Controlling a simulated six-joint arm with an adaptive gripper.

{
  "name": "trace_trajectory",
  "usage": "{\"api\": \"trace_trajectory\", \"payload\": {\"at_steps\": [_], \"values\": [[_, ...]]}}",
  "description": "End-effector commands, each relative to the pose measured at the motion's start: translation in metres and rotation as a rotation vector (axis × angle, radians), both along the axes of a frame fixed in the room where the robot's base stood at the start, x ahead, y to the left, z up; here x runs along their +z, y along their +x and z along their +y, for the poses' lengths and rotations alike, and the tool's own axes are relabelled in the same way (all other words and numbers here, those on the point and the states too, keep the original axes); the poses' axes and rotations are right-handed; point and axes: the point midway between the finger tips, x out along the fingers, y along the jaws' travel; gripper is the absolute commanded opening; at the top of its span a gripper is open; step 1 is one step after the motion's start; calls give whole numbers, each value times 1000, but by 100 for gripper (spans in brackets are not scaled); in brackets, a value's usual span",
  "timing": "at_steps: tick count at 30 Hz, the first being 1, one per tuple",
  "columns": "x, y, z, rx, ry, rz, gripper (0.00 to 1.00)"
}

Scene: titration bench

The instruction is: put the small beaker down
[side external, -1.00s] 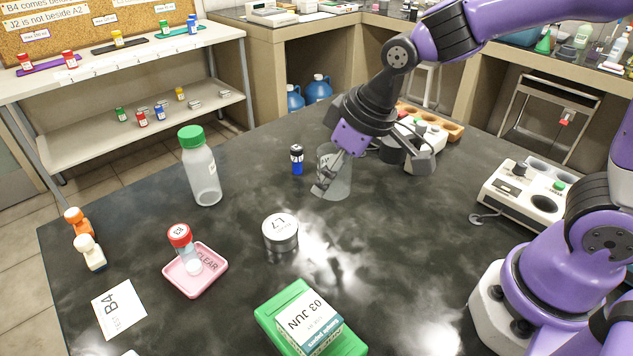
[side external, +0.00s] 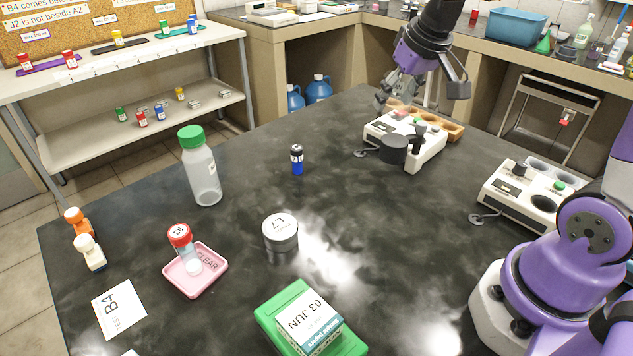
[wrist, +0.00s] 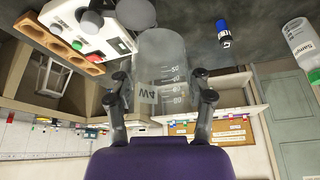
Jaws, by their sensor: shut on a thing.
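The small beaker (wrist: 160,58) is clear glass with graduation marks and a W4 label. In the wrist view it sits between the two fingers of my gripper (wrist: 160,92), which is shut on it. In the side view my gripper (side external: 402,92) is at the far edge of the bench, above and behind the white instrument. The beaker is hard to make out there against the fingers and background. It appears raised, clear of the black bench top (side external: 340,230).
The white instrument (side external: 424,150) with a dark round knob and a wooden rack (side external: 442,122) are close to my gripper. A blue vial (side external: 297,160), a green-capped bottle (side external: 203,175) and an L7 tin (side external: 280,233) stand farther left. The bench centre is clear.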

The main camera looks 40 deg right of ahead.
Motion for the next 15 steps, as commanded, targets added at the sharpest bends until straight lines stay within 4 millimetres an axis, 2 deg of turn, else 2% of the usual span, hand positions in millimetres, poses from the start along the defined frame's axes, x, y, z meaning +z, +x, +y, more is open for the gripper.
{"api": "trace_trajectory", "payload": {"at_steps": [1,3,6,9,15], "values": [[0,-6,-32,-102,-2,1,19],[0,-19,-70,-229,-4,1,19],[-1,-39,-113,-377,-6,1,19],[-1,-56,-141,-481,-8,1,19],[-1,-84,-176,-617,-11,2,19]]}}
